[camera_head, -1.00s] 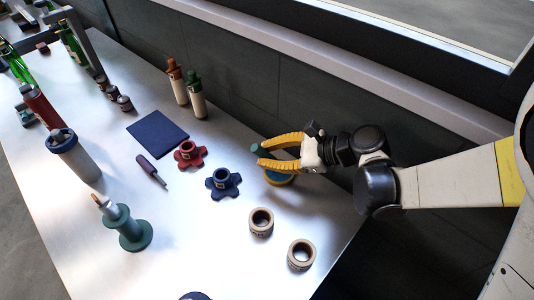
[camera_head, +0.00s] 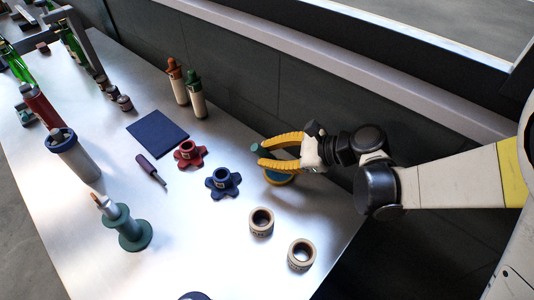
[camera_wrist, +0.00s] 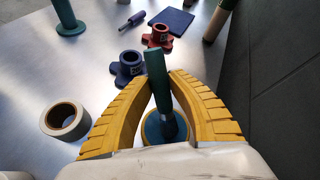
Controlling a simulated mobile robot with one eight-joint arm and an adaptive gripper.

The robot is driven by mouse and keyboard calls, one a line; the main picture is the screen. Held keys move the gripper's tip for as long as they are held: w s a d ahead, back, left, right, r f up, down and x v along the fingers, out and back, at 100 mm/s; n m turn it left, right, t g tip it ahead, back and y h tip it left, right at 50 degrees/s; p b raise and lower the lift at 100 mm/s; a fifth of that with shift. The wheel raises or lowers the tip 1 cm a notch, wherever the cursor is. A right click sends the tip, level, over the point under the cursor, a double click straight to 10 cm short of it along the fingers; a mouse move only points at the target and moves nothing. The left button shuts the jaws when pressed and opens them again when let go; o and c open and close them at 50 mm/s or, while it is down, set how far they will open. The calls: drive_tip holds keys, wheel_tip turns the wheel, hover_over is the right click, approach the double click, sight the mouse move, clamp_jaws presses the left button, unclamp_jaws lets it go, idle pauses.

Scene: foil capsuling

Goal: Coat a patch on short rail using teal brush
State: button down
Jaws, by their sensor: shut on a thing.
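My gripper (camera_head: 261,155) is shut on a teal rod-like handle, which I take for the teal brush (camera_wrist: 156,72). Its teal end also shows at the fingertips in the head view (camera_head: 256,149). The brush's lower end is not clearly visible. A round teal-blue thing with a yellowish rim (camera_head: 279,179) is below my gripper; it also shows in the wrist view (camera_wrist: 152,131). I cannot tell whether the brush touches it. I cannot make out for sure which thing is the short rail.
A blue lobed holder (camera_head: 223,183) and a red one (camera_head: 189,154) stand left of my gripper. Two beige rings (camera_head: 261,222) are in front. A dark blue pad (camera_head: 158,133), two capped bottles (camera_head: 178,85) and a teal stand (camera_head: 130,232) are further left.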

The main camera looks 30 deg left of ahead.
idle(0.3)
drive_tip(key=shift+r+p, duration=2.5)
drive_tip(key=shift+r, duration=0.95)
